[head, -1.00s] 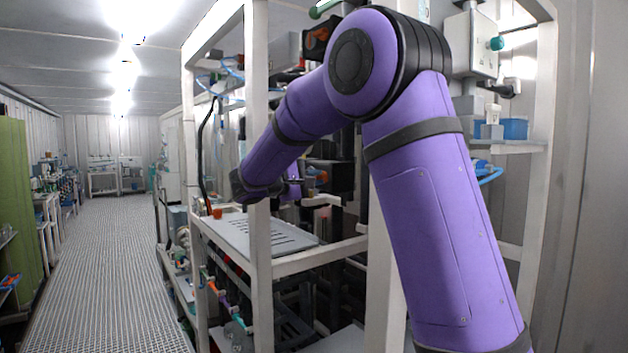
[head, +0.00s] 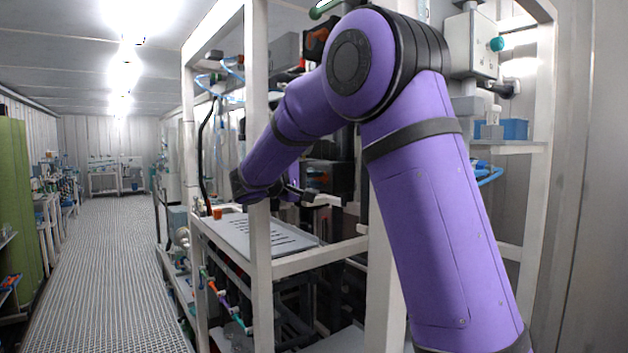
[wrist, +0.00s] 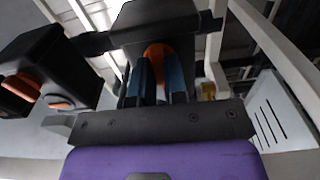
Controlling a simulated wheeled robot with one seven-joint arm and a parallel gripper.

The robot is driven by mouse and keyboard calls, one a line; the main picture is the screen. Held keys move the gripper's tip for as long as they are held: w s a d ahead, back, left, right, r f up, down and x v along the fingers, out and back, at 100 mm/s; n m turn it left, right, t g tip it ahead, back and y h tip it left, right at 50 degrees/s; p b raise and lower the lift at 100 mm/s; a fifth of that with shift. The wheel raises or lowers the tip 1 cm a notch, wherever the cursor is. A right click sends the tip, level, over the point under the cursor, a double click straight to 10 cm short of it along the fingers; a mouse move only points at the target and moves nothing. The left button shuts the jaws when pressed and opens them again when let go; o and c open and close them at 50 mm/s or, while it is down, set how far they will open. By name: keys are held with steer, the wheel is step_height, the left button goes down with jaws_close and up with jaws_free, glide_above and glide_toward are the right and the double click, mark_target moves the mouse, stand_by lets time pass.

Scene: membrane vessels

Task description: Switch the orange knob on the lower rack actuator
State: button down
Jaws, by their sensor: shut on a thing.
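In the wrist view, my gripper (wrist: 160,85) has its two blue-faced fingers closed around the orange knob (wrist: 157,55). The knob sits on a black actuator (wrist: 150,18), and the fingers partly cover it. In the head view, a black actuator box (head: 336,180) is at mid-height in the white rack, just beyond my wrist. My gripper is mostly hidden there by my arm and a white post. Which way the knob is turned cannot be told.
A second black actuator (wrist: 45,65) with orange parts is close on the left in the wrist view. A black-and-orange unit (head: 316,42) is higher on the rack. A white post (head: 258,200) and a slotted grey shelf plate (head: 262,235) are close to my forearm. The aisle (head: 110,270) is clear.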

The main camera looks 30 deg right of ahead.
steer(key=c, duration=1.2)
jaws_free()
steer(key=shift+o, duration=0.2)
steer(key=a, duration=1.1)
steer(key=shift+s, duration=0.2)
